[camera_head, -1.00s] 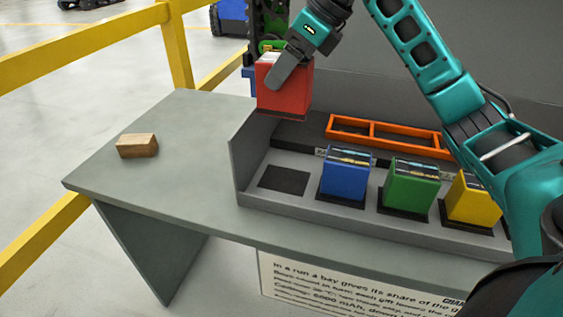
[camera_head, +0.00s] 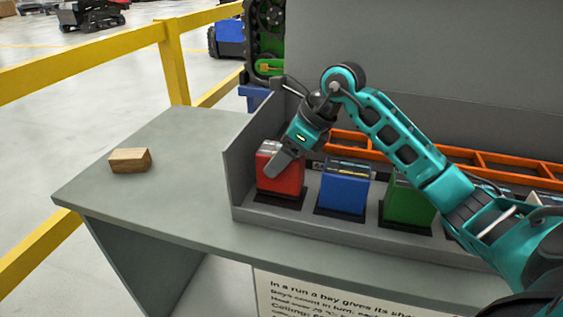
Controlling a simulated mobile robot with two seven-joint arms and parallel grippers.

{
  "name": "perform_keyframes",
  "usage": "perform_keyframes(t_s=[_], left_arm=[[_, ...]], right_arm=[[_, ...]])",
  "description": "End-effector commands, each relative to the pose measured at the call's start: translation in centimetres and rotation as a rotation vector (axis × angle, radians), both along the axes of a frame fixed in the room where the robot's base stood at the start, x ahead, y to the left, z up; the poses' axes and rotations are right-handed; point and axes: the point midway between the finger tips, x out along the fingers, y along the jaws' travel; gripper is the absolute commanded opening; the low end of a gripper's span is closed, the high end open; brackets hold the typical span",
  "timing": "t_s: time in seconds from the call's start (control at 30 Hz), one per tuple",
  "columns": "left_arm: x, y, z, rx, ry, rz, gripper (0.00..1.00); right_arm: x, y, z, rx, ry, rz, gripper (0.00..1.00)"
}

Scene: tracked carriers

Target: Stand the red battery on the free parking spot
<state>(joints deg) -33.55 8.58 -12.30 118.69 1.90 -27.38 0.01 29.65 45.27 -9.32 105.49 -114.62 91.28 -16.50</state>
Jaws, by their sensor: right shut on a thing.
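The red battery (camera_head: 280,181) is upright at the left end of the grey rack (camera_head: 242,170), over the dark parking spot (camera_head: 280,200). My right gripper (camera_head: 286,160) is shut on its upper part from above. The battery's base appears at or very close to the spot; I cannot tell whether it touches. The blue battery (camera_head: 344,190) stands on the spot to its right, and the green battery (camera_head: 406,203) stands beyond that, partly behind my right arm. My left gripper is not in view.
An orange divided frame (camera_head: 350,143) lies behind the batteries. A wooden block (camera_head: 130,160) sits on the clear left part of the table (camera_head: 180,150). A yellow railing (camera_head: 175,62) and a green tracked carrier (camera_head: 263,40) are behind.

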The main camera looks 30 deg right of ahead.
Motion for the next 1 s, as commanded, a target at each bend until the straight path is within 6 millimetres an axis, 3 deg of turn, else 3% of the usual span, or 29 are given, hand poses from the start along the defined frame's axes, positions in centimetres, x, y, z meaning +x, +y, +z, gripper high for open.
perform_keyframes(t_s=[0.1,0.47,0.5,0.77,1.0], left_arm=[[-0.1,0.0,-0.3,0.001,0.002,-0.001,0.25],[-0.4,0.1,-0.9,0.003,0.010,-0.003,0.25],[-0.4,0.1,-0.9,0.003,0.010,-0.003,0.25],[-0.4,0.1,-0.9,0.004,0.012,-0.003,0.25],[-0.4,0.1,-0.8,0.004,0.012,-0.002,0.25]], right_arm=[[0.0,0.0,-1.2,0.001,-0.004,-0.001,0.01],[0.1,-0.1,-1.6,0.000,-0.007,-0.002,0.01],[0.0,-0.1,-1.7,-0.002,0.000,-0.001,0.70],[0.0,0.0,-1.7,-0.001,0.000,-0.001,0.94],[0.0,0.0,-1.6,-0.001,0.000,-0.001,0.94]])
